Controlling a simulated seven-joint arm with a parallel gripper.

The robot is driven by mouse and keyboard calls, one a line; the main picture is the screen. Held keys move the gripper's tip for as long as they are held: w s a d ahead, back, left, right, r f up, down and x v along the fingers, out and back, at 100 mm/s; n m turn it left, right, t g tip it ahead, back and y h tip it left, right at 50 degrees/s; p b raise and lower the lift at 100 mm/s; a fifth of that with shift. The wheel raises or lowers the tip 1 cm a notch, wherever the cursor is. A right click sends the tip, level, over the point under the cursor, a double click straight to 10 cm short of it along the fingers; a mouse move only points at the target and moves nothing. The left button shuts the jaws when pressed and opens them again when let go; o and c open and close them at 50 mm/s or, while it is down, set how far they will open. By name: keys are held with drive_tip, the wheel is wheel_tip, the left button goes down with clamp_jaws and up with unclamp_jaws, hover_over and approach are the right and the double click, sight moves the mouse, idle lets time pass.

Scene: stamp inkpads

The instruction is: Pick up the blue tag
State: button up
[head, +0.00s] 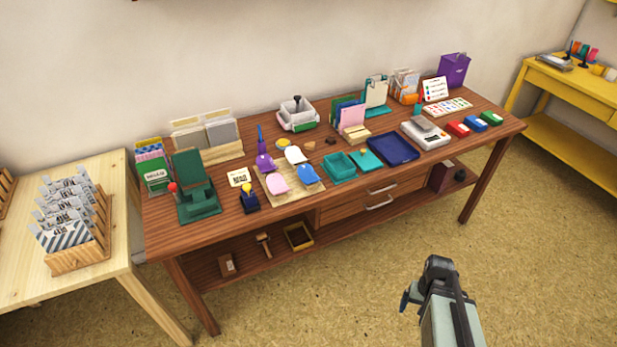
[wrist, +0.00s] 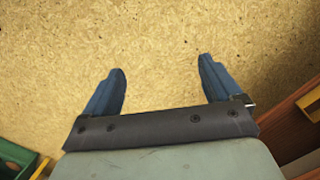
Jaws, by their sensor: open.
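The blue tag (head: 308,174) lies on a beige mat (head: 285,197) on the brown table in the head view. A white tag (head: 295,155) lies behind it, a pink tag (head: 277,184) to its left and a purple tag (head: 265,162) to its upper left. My gripper (head: 406,300) is in front of the table, over the floor, well apart from the blue tag. In the wrist view my gripper (wrist: 161,68) is open and empty, with only speckled floor between its fingers. The blue tag is not in the wrist view.
On the brown table (head: 330,200), a teal open box (head: 339,168) and a navy tray (head: 392,149) stand right of the tags. A stamp with a yellow knob (head: 248,198) stands left of the mat. The floor (head: 540,240) in front is clear.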

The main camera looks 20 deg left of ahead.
drive_tip(key=w+a+r+n+t, duration=0.2)
drive_tip(key=w+a+r+n, duration=0.1)
drive_tip(key=w+a+r, duration=1.45)
drive_tip(key=w+a+r+n, duration=0.1)
drive_tip(key=w+a+r, duration=0.1)
drive_tip(key=a+r, duration=0.1)
drive_tip(key=w+a+r+n, duration=0.1)
drive_tip(key=w+a+r, duration=0.1)
drive_tip(key=a, duration=0.4)
drive_tip(key=w+a+r+n, duration=0.1)
drive_tip(key=w+a+r, duration=0.1)
drive_tip(key=a+r, duration=0.3)
drive_tip(key=shift+w+a, duration=0.2)
drive_tip(key=shift+w, duration=0.05)
drive_tip(key=a+r+n, duration=0.3)
drive_tip(key=a+r, duration=0.7)
drive_tip(key=a, duration=0.3)
hover_over(308, 176)
wheel_tip(308, 176, down, 8)
drive_tip(key=shift+d+f, duration=0.15)
drive_tip(key=shift+f, duration=2.5)
